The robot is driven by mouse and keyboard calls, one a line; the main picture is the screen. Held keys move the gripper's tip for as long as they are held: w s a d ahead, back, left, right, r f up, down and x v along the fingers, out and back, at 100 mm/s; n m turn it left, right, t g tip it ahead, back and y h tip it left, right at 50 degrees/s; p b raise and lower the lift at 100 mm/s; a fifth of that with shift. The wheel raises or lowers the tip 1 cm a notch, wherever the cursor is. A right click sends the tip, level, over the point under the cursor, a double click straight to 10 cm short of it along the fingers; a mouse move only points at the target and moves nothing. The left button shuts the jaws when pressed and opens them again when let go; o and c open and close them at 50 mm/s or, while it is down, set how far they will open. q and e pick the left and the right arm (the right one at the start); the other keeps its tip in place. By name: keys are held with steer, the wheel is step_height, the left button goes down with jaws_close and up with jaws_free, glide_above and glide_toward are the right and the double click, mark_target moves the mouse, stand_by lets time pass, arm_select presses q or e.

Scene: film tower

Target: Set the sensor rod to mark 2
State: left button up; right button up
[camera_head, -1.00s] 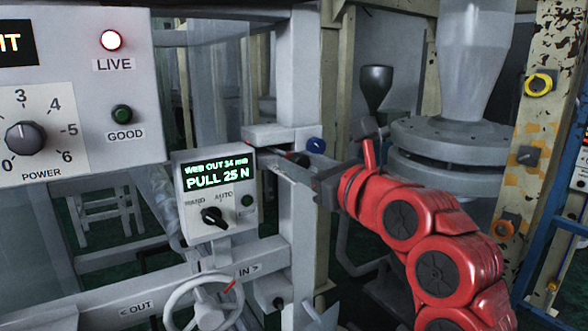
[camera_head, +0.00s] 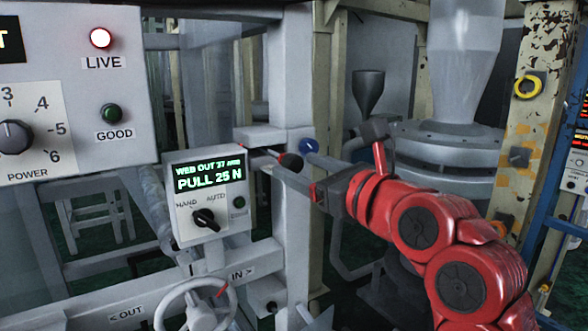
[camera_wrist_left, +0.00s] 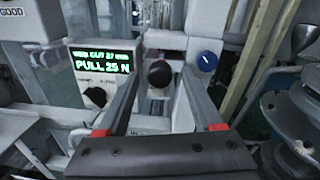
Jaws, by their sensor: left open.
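The sensor rod (camera_head: 264,152) is a thin rod sticking out of a light bracket on the frame, with a dark round knob (camera_head: 290,162) at its end. In the left wrist view the knob (camera_wrist_left: 159,73) faces me. My left gripper (camera_head: 289,160) is open; its two grey fingers reach toward the knob. In the wrist view the knob shows between the fingertips, with a gap on either side; how deep it lies between them I cannot tell. No numbered marks on the rod are readable. My right gripper is not in view.
A control box (camera_head: 208,196) reads "WEB OUT 37 mm, PULL 25 N" and has a HAND/AUTO switch. A blue knob (camera_head: 309,146) sits just right of the rod. A handwheel (camera_head: 197,306) is below, a large panel (camera_head: 75,80) upper left, a hopper machine (camera_head: 440,140) right.

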arm_select(q)
steer(key=b+v, duration=0.3)
steer(key=v, duration=1.2)
steer(key=shift+b, duration=0.4)
steer(key=shift+a, duration=0.1)
